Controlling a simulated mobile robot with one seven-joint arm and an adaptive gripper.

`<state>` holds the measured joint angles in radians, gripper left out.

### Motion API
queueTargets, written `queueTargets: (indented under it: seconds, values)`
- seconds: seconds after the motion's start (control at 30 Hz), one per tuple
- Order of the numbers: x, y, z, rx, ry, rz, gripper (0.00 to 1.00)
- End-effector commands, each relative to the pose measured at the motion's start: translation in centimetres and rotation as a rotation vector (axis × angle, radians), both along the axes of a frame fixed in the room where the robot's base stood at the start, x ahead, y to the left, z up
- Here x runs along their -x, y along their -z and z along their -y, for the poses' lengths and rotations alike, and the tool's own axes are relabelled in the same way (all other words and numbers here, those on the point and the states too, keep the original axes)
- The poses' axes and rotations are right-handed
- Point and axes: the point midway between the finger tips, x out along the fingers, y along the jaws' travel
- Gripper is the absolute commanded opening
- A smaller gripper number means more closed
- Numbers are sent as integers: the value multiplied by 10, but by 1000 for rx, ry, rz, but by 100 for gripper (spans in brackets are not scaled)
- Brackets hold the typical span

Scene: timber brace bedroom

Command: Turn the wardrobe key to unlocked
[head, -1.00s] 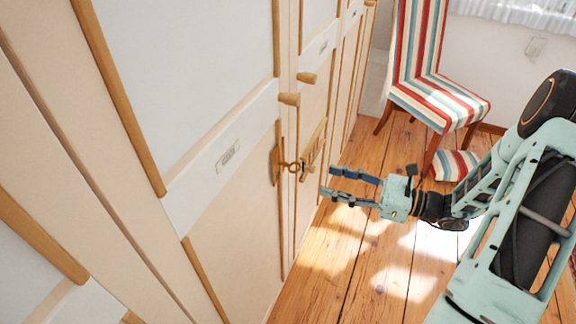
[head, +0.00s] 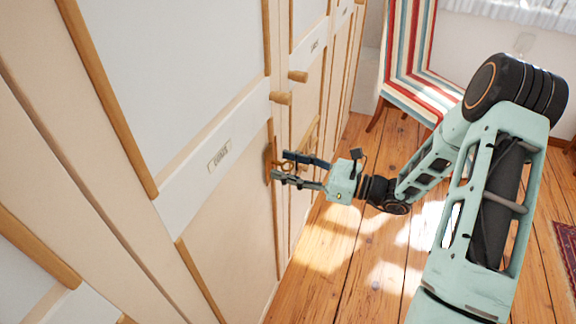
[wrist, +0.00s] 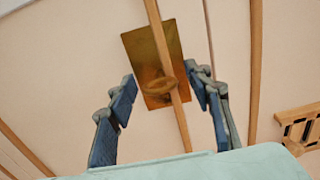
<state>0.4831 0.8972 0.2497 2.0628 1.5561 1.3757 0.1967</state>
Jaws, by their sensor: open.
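The cream wardrobe (head: 222,225) with wooden trim fills the left of the head view. Its brass lock plate (head: 267,162) is on a door edge, partly hidden by my gripper; the plate (wrist: 137,45) shows clearly in the wrist view. The brass key (wrist: 158,87) stands out from the plate, its round bow facing the wrist camera. My gripper (head: 281,166) is open at the lock. In the wrist view, its two dark-padded fingers (wrist: 160,82) are apart, one on each side of the key. I cannot tell whether either finger touches it.
Wooden knobs (head: 281,98) stick out from the doors above the lock. A slotted wooden fitting (wrist: 298,125) is to the right in the wrist view. A striped chair (head: 418,85) stands behind my arm. The plank floor (head: 335,265) beside the wardrobe is clear.

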Motion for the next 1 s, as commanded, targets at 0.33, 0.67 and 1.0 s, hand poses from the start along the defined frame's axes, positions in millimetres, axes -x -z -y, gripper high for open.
queueTargets:
  seconds: [0.33,0.67,1.0]
  values:
    - [0,0,0,0,-1,0,21]
    - [0,0,0,3,0,8,4]
    - [0,2,1,52,0,147,4]
